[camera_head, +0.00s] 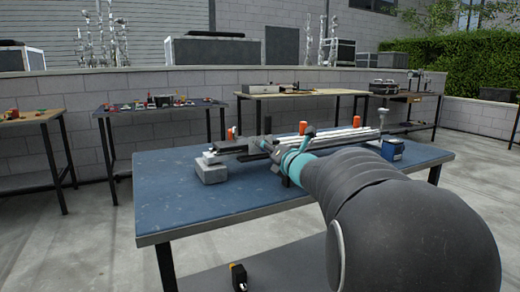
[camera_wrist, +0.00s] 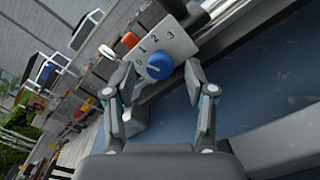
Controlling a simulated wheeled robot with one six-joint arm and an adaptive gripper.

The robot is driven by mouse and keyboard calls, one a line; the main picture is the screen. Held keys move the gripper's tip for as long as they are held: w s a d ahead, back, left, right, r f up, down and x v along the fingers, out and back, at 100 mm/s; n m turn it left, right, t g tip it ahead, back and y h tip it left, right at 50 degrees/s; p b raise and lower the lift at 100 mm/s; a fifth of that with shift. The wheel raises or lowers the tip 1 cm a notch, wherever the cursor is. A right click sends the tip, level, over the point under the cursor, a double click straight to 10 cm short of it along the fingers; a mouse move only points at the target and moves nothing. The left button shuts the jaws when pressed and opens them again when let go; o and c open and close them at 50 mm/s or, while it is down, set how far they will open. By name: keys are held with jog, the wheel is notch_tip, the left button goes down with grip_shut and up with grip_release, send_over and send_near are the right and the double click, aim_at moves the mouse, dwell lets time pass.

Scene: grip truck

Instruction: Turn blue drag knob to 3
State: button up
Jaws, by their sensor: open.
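The blue drag knob (camera_wrist: 159,66) shows in the wrist view, round, on the face of a light grey plate (camera_wrist: 178,42) marked 0, 1, 2 and 3. A small light pointer mark on the knob is too small to read surely. My gripper (camera_wrist: 154,75) is open, with one finger on each side of the knob in the picture. I cannot tell whether either finger touches it. In the head view my gripper (camera_head: 266,144) is by the long rail device (camera_head: 345,138) on the blue table, partly hidden by my arm, and the knob cannot be made out.
The blue table (camera_head: 185,205) has free room at its front left. Orange parts (camera_head: 303,127) rise behind the rail. Other tables (camera_head: 160,106) stand along the wall.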

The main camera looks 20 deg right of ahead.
jog(key=shift+w, duration=0.35)
jog(key=shift+a, duration=0.1)
grip_shut()
